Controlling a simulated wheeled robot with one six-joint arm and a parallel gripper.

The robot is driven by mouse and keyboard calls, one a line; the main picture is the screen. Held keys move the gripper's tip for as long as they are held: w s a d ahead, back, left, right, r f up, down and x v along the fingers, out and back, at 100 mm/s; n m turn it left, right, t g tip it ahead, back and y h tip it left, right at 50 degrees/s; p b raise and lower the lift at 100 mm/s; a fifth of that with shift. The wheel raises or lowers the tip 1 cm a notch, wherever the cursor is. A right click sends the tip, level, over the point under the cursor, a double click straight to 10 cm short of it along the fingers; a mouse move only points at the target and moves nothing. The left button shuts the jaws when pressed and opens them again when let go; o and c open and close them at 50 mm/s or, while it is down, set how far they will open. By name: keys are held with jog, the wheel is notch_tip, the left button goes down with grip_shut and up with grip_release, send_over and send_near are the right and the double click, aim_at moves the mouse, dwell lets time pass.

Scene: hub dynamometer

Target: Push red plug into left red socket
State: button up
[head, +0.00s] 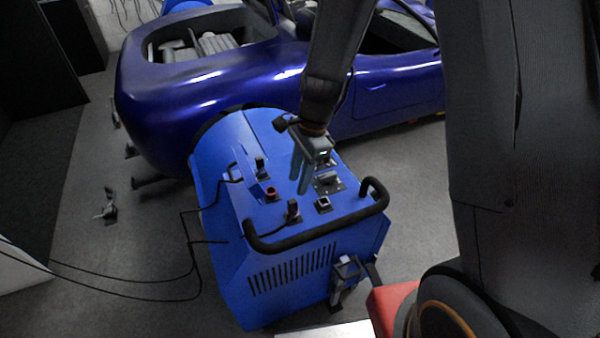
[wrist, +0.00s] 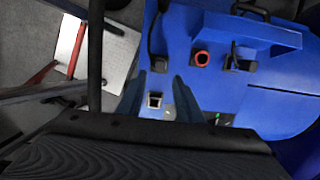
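My gripper (head: 298,183) hangs over the top of the blue dynamometer (head: 235,160). In the wrist view its two fingers (wrist: 159,77) are apart with nothing between them; a square socket (wrist: 154,101) shows below in the gap. A round red-rimmed socket (head: 271,193) is on the top panel, left of the fingers; in the wrist view it (wrist: 201,58) lies beyond and right of the fingertips. One black plug (head: 261,167) stands behind it and another black plug (head: 292,212) in front. I cannot make out a separate red plug.
A black handle bar (head: 320,225) runs along the panel's front edge. Black cables (head: 130,280) trail off to the left. A blue car (head: 220,70) stands close behind. In the wrist view a raised blue ledge (wrist: 265,35) lies beyond the sockets.

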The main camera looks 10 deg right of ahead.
aim_at(294, 200)
jog(key=shift+b+x, duration=2.25)
jog(key=shift+x, duration=0.15)
jog(key=shift+b+x, duration=1.1)
jog(key=shift+x, duration=0.9)
jog(key=shift+d, duration=0.1)
grip_shut()
jog(key=shift+r, duration=0.2)
jog(key=shift+a+p+v, duration=0.2)
jog(key=shift+p+v, duration=0.75)
jog(key=shift+p, duration=0.25)
jog(key=shift+a+p+v, duration=0.2)
jog(key=shift+p+v, duration=0.75)
jog(key=shift+p, duration=0.2)
jog(key=shift+s, duration=0.1)
